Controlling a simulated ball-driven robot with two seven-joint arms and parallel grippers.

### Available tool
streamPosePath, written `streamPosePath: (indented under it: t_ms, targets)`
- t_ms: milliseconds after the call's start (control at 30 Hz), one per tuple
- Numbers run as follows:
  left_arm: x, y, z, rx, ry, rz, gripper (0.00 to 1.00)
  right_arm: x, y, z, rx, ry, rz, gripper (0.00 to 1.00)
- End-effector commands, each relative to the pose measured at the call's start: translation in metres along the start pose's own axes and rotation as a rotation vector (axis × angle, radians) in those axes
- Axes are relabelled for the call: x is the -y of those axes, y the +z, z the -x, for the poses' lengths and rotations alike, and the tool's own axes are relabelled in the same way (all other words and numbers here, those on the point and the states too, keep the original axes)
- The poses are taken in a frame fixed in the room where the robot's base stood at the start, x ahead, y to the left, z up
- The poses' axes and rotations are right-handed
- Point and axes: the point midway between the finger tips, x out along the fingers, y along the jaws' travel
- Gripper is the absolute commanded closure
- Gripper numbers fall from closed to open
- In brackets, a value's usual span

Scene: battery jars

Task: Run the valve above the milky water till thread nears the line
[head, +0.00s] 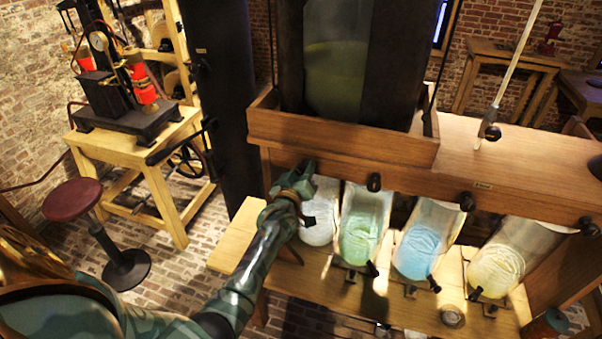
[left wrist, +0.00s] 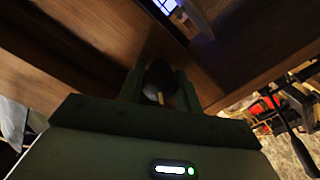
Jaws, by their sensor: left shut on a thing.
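The jar of milky white water (head: 319,222) is the leftmost in a row under the wooden shelf. My left gripper (head: 303,176) is at the shelf's front edge, above and a little left of this jar. It is shut on a dark valve knob (left wrist: 158,76), seen between the fingers in the left wrist view (left wrist: 160,88). In the head view my gripper hides that valve. My left forearm covers the left part of the milky jar. I cannot make out a thread or line on it.
Green (head: 358,228), blue (head: 420,243) and yellow (head: 497,263) jars stand to the right, with dark valve knobs (head: 374,182) above them. A large tank (head: 336,75) stands over the shelf. A red stool (head: 74,201) and a machine table (head: 165,175) are at left.

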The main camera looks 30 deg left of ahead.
Motion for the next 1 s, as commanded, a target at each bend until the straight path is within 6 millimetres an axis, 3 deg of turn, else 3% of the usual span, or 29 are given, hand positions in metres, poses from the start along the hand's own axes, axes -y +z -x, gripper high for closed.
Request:
streamPosePath:
  t_ms: [467,733,1000]
  targets:
    - [0.0006,0.0011,0.0004,0.003,-0.001,-0.016,0.88,-0.0001,0.0000,0.0003,0.000,0.000,0.000,0.64]
    - [0.0006,0.0021,0.0005,0.003,0.000,-0.569,0.88,0.0000,0.0000,0.0001,0.000,0.000,0.000,0.64]
    - [0.0005,0.0016,0.0005,0.003,0.000,-0.630,0.88,0.0000,0.0001,-0.0001,0.000,0.000,0.000,0.64]
